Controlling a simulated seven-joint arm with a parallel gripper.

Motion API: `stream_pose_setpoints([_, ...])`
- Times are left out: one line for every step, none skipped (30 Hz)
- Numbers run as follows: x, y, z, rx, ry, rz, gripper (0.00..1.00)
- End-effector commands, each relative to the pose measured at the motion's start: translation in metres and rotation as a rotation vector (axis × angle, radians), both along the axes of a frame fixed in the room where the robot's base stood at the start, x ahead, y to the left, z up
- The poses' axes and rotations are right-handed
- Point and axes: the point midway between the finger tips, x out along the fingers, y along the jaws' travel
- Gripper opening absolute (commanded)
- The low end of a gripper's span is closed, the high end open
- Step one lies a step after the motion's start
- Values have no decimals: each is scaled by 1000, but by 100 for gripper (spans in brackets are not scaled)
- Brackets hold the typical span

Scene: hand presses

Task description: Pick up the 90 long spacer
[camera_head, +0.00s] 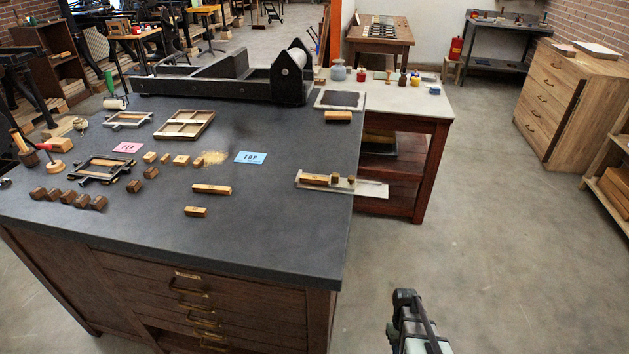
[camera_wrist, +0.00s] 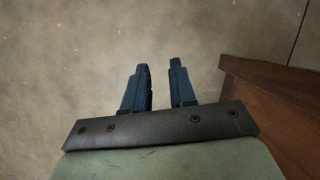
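Several wooden spacer-like blocks lie on the dark worktop (camera_head: 285,225). A long tan block (camera_head: 212,189) lies near the middle front, with a shorter tan block (camera_head: 196,212) just in front of it. Another tan block (camera_head: 338,117) lies near the back right, and one more (camera_head: 315,179) lies on a metal tray at the right edge. Any markings are too small to read, so I cannot tell which is the 90 long spacer. My gripper (camera_wrist: 160,65) is open and empty over the floor. My arm's end shows right of the worktop in the head view.
A press (camera_head: 225,78) stands along the back of the worktop. The metal tray (camera_head: 370,189) juts past the right edge. Small brown blocks, frames, a pink card (camera_head: 128,148) and a blue card (camera_head: 251,157) lie left and centre. The worktop's front right is clear.

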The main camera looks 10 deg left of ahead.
Motion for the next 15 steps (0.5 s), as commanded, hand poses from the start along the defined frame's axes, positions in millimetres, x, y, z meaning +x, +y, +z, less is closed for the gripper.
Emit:
stream_pose_setpoints([26, 0, 8, 0, -21, 21, 26])
stream_pose_setpoints([37, 0, 13, -1, -30, 33, 26])
stream_pose_setpoints([52, 0, 21, -3, -41, 48, 26])
stream_pose_setpoints([64, 0, 27, -3, -50, 61, 26])
stream_pose_setpoints([75, 0, 33, -5, -60, 73, 26])
stream_pose_setpoints([90, 1, 41, -7, -73, 88, 26])
stream_pose_setpoints([101, 1, 48, -7, -81, 101, 26])
stream_pose_setpoints([112, 1, 55, -9, -90, 113, 26])
stream_pose_setpoints([126, 1, 65, -11, -102, 127, 26])
stream_pose_setpoints([137, 2, 72, -13, -111, 140, 26])
stream_pose_setpoints([148, 2, 80, -16, -121, 152, 26])
stream_pose_setpoints([162, 2, 91, -18, -132, 167, 26])
stream_pose_setpoints([172, 3, 99, -19, -140, 179, 26])
stream_pose_setpoints([182, 3, 107, -22, -148, 189, 26])
stream_pose_setpoints([196, 4, 119, -24, -160, 205, 26])
